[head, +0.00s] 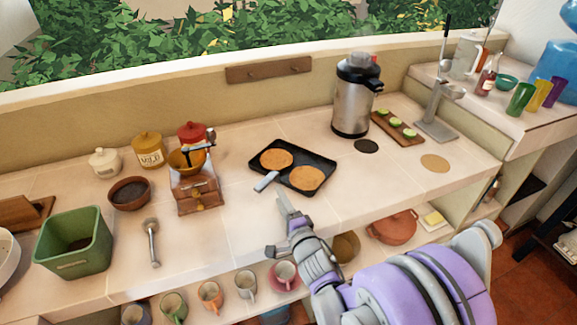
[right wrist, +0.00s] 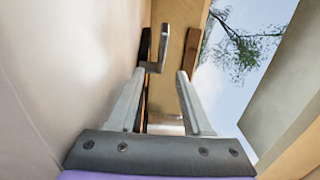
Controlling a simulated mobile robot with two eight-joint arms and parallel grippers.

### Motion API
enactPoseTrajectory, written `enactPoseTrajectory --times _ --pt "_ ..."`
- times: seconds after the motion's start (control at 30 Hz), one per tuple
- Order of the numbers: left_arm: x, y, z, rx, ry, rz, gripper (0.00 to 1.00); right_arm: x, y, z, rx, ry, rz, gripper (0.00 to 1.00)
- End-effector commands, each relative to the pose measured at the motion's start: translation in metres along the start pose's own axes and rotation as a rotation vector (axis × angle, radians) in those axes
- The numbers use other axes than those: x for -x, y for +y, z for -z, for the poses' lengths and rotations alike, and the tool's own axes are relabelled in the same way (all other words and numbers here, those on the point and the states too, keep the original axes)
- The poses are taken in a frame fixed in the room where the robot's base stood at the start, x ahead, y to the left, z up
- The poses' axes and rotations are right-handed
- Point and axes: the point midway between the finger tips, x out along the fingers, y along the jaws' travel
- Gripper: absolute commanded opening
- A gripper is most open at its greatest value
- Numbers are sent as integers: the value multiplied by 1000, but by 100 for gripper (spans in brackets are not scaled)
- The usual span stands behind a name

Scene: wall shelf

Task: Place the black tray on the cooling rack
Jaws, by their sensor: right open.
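The black tray (head: 310,157) lies on the tiled counter with two round flat cakes (head: 276,158) on it. A light grey handle (head: 266,181) sticks out at its front left; in the right wrist view the handle (right wrist: 158,50) shows ahead of the jaws with the tray's dark edge behind it. My right gripper (head: 284,204) is open and empty, in front of the tray and apart from the handle. It also shows in the right wrist view (right wrist: 161,75). I cannot pick out a cooling rack in either view. My left gripper is not in view.
A coffee grinder (head: 198,190) stands left of the tray. A steel flask (head: 352,105), a dark round mat (head: 366,146) and a board with green pieces (head: 385,127) are to the right. Several cups and a brown pot (head: 392,228) sit below the counter.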

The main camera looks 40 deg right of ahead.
Motion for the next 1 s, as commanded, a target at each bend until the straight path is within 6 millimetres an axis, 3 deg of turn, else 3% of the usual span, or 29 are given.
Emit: enactPoseTrajectory --times 0.1,0.37,0.63,0.97,1.0 --pt "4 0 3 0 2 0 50 -21 -1 0 -1 0 0 50" --pt "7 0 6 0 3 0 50 -42 -2 -1 -1 0 0 50" --pt "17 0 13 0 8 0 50 -80 -4 -5 -1 0 0 50" --pt "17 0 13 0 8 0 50 -87 -3 -5 0 1 -1 50" --pt "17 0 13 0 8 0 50 -87 -3 -5 0 1 0 43"
